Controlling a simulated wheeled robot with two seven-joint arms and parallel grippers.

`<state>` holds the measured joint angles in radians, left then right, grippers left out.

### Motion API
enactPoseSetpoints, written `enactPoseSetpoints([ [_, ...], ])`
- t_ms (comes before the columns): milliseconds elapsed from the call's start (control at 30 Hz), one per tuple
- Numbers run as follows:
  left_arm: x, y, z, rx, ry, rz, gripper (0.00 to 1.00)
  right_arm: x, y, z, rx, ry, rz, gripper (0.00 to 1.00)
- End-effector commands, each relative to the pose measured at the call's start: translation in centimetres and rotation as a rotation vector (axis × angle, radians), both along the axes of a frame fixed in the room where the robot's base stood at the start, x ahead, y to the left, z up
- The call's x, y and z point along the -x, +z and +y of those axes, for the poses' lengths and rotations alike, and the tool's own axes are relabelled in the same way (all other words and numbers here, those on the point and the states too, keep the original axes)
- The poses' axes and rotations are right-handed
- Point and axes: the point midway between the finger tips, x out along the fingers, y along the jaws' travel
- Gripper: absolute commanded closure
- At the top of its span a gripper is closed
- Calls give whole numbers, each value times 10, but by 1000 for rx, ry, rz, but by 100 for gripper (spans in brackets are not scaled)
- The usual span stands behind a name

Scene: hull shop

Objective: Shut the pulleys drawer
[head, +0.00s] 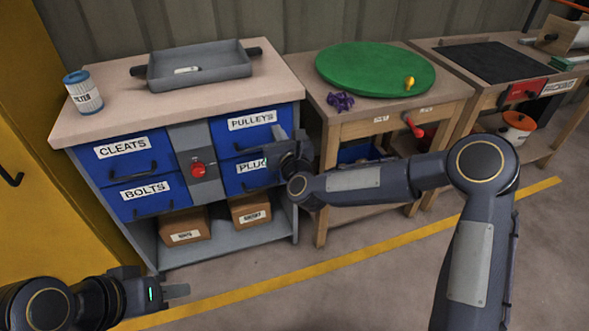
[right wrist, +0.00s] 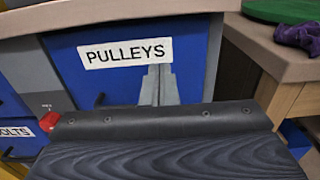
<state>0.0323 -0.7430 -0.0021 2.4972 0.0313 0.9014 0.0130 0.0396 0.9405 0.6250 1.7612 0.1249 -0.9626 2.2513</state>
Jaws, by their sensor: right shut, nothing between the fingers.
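The pulleys drawer (head: 250,126) is the upper right blue drawer of the cabinet, with a white PULLEYS label. Its front looks flush or nearly flush with the cabinet; I cannot tell if a small gap is left. In the right wrist view the drawer front (right wrist: 195,60) fills the middle, with part of a dark handle left of the fingers. My right gripper (head: 287,138) is shut and empty at the right part of this front. Its fingertips (right wrist: 160,75) overlap the label's lower edge; contact is unclear. My left gripper (head: 165,290) is low at the left, away from the cabinet.
The cleats drawer (head: 125,155), bolts drawer (head: 145,194) and plugs drawer (head: 240,178) look shut. A red knob (head: 198,169) sits between the columns. A grey tray (head: 200,70) and a filter can (head: 83,92) stand on top. A workbench with a green disc (head: 365,68) stands right.

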Motion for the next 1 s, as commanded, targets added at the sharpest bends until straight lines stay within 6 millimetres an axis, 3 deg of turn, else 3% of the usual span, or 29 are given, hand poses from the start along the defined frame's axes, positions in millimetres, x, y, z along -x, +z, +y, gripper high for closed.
enactPoseSetpoints([
  [500,0,11,0,0,0,-1,64,78,1,-26,2,2,3,100],
  [867,0,12,0,0,0,-1,64,95,2,-32,24,7,-5,100],
  [1000,0,12,0,0,0,-1,64,101,11,-37,247,71,-48,100],
])
